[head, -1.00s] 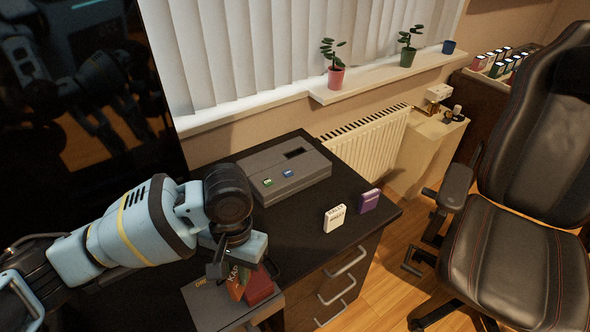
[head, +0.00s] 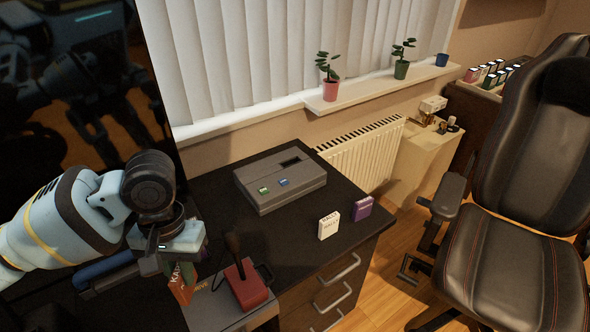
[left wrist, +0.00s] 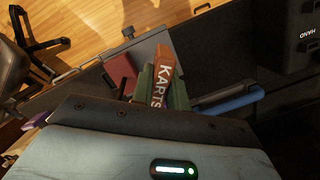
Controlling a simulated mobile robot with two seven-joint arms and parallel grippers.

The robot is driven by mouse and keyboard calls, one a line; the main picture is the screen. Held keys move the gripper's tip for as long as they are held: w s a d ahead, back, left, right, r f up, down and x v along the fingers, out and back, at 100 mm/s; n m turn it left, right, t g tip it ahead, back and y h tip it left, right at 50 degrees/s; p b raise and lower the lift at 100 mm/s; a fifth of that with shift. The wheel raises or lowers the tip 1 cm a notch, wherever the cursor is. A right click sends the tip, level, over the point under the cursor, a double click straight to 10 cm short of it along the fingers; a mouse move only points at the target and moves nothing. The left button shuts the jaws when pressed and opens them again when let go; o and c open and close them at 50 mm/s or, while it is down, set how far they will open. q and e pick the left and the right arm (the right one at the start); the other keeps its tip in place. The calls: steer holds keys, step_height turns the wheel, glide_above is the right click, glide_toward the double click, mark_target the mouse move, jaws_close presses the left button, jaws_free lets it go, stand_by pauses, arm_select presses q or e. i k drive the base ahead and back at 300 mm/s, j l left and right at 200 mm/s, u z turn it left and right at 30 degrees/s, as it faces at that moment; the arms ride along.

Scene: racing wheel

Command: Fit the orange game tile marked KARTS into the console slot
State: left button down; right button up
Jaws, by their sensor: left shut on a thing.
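The orange KARTS tile (head: 181,284) is held in my left gripper (head: 178,268), below the wrist at the lower left of the head view. In the left wrist view the tile (left wrist: 162,80) shows its white KARTS lettering between the green-tinted fingers, which are shut on it. The grey console (head: 281,181) lies on the dark desk, with a dark slot (head: 290,161) in its top and a green and a blue button. The tile is apart from the console, to its lower left. My right gripper is not in view.
A red block with a dark lever (head: 245,284) stands close to the right of the held tile. A white tile (head: 329,226) and a purple tile (head: 362,209) stand upright near the desk's right edge. The desk top around the console's front is clear.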

mark_target(304, 175)
steer(key=l+z, duration=0.1)
steer(key=l, duration=0.25)
steer(key=i+l, duration=0.1)
steer(key=l, duration=0.25)
steer(key=i+z, duration=0.4)
steer(key=i, duration=0.7)
